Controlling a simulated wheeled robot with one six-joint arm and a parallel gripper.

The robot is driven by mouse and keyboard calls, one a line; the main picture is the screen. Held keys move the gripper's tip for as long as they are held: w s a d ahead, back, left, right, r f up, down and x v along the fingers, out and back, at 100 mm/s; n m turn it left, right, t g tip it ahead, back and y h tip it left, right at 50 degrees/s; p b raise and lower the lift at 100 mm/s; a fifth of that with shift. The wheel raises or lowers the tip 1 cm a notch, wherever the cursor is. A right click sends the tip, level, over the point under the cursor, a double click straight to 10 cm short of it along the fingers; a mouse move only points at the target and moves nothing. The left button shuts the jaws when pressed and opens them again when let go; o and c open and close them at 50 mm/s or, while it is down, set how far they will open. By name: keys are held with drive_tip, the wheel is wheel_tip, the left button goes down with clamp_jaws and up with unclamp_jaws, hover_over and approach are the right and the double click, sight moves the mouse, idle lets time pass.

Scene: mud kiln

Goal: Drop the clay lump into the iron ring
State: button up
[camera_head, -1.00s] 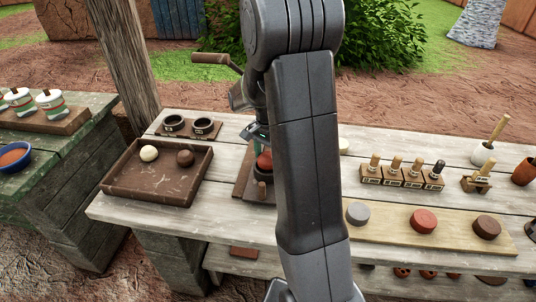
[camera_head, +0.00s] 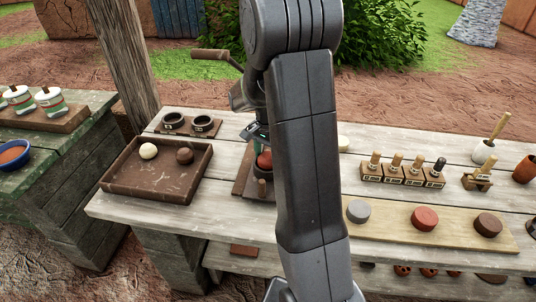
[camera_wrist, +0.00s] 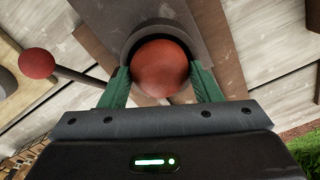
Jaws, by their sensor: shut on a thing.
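The clay lump is a reddish-brown ball (camera_wrist: 161,68), held between the green fingers of my gripper (camera_wrist: 161,88) in the wrist view. The iron ring (camera_wrist: 196,32) is a dark grey round rim behind and below the lump, which overlaps its opening. I cannot tell how far the lump is above the ring. In the head view the lump (camera_head: 264,160) shows just left of my arm, under my gripper (camera_head: 260,144). My arm hides part of this spot, and the ring is hard to make out there.
A brown tray (camera_head: 112,180) with a pale ball (camera_head: 148,151) and a brown ball (camera_head: 184,156) stands to the left. Two dark cups (camera_head: 173,121) are behind it. A rod with a red knob (camera_wrist: 36,62) is near the ring. Stamps (camera_head: 394,170) and discs (camera_head: 425,218) stand to the right.

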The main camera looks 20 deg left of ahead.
drive_tip(key=o, duration=1.2)
wheel_tip(320, 180, up, 14)
drive_tip(key=shift+f, duration=0.1)
wheel_tip(320, 180, down, 14)
drive_tip(key=shift+r, duration=0.1)
idle(0.5)
drive_tip(key=shift+r, duration=0.1)
